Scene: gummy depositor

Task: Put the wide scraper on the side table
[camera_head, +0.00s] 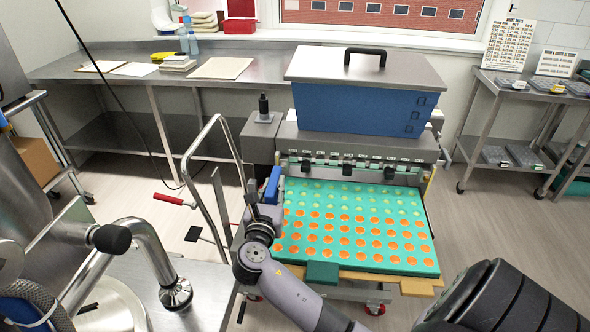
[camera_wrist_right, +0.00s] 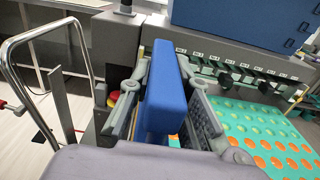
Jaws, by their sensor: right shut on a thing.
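My right gripper (camera_head: 268,202) stands at the left edge of the teal mold tray (camera_head: 322,273), in front of the depositor. It is shut on a blue piece (camera_head: 273,184), which I take to be the wide scraper. In the right wrist view the blue piece (camera_wrist_right: 165,95) stands upright between the two grey fingers of the gripper (camera_wrist_right: 168,112). The scraper's lower part is hidden by the gripper. I cannot tell which surface is the side table; a steel cart (camera_head: 525,92) stands at the right. My left gripper is not in view.
The depositor carries a blue hopper (camera_head: 360,107) with a steel lid. The tray holds rows of orange and pale green fills. A bent metal push handle (camera_head: 190,165) rises close left of my right gripper. A long steel counter (camera_head: 115,77) runs along the back wall.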

